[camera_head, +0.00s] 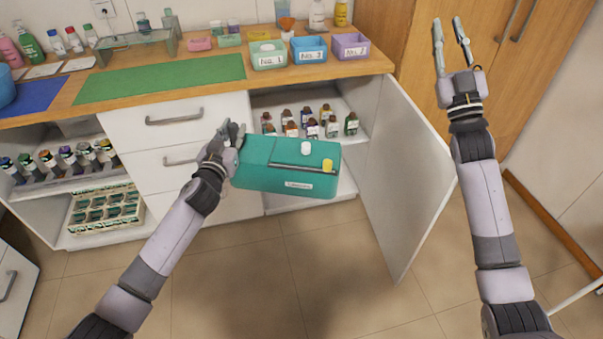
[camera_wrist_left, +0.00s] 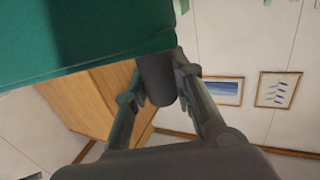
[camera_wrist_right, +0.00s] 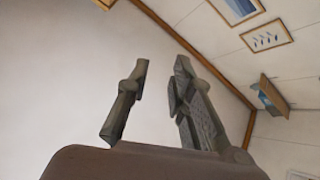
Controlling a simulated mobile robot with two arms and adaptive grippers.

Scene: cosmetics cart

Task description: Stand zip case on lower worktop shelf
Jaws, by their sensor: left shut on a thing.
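The teal zip case (camera_head: 262,180) hangs in the air in front of the open cupboard, with a label on its near side and a dark line along its top. My left gripper (camera_head: 228,137) is shut on it at its left end. In the left wrist view the fingers close on a dark piece (camera_wrist_left: 157,82) beside the teal case (camera_wrist_left: 80,35). My right gripper (camera_head: 450,35) is open and empty, raised at the right; its spread fingers show in the right wrist view (camera_wrist_right: 152,95). The lower shelf of the worktop cupboard (camera_head: 346,187) is mostly hidden behind the case.
Several small bottles (camera_head: 311,128) stand on the cupboard's upper shelf. The open white door (camera_head: 405,165) sticks out to the right of the case. White drawers (camera_head: 180,135) are at the left. Labelled bins (camera_head: 309,51) stand on the worktop above. The floor (camera_head: 290,280) in front is clear.

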